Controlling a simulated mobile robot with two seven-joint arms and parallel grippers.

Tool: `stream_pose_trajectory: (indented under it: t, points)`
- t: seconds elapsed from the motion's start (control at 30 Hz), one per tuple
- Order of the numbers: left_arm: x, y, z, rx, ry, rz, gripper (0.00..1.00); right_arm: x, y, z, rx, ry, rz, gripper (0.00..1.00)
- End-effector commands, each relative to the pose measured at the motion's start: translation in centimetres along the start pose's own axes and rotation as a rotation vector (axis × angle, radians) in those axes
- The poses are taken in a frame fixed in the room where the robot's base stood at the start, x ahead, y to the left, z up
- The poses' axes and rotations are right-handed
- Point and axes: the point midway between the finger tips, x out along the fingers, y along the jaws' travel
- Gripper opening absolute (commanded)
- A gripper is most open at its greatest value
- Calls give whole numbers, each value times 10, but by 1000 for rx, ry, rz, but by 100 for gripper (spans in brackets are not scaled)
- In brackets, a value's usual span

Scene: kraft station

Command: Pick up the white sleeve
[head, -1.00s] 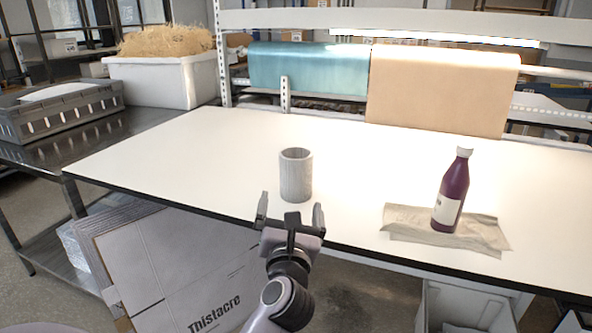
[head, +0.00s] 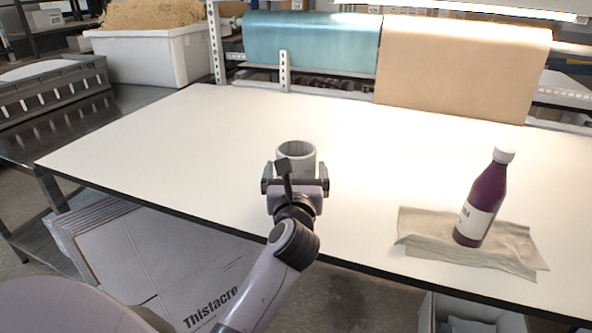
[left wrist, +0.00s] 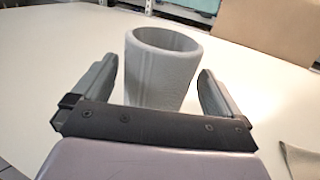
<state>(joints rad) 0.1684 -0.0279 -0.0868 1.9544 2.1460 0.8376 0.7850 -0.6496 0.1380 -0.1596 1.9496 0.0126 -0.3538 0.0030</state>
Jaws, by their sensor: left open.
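The white sleeve (head: 297,150) is a hollow, whitish-grey cylinder standing upright on the white table. In the head view its lower part is hidden behind my left gripper (head: 295,184). In the left wrist view the sleeve (left wrist: 160,75) stands just ahead, its open top rim showing. My left gripper (left wrist: 155,95) is open, with one finger to each side of the sleeve and a gap on both sides. The sleeve's base is hidden by the gripper body. My right gripper is not in view.
A purple bottle (head: 483,200) with a white cap stands on a crumpled paper sheet (head: 420,240) at the table's right. Teal (head: 312,42) and brown (head: 455,70) rolls hang at the back. The table's left part (head: 150,150) is clear.

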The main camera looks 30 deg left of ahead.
Motion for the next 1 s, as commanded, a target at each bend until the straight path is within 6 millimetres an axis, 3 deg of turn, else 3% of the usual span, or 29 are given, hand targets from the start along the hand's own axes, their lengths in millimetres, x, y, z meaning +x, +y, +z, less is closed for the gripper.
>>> stream_pose_trajectory:
  t: [0.37, 0.7, 0.77, 0.8, 1.0]
  points:
    - [44, 0, -3, 2, -1, 1, 100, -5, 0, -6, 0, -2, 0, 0]
    - [50, 0, -4, 0, 0, 0, 100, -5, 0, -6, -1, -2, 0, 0]
    - [50, 0, -4, 0, 0, 0, 80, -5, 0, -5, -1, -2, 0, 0]
    - [49, 0, -4, 0, 0, 0, 77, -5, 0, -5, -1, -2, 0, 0]
    - [49, 0, -4, 0, 0, 0, 77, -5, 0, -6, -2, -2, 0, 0]
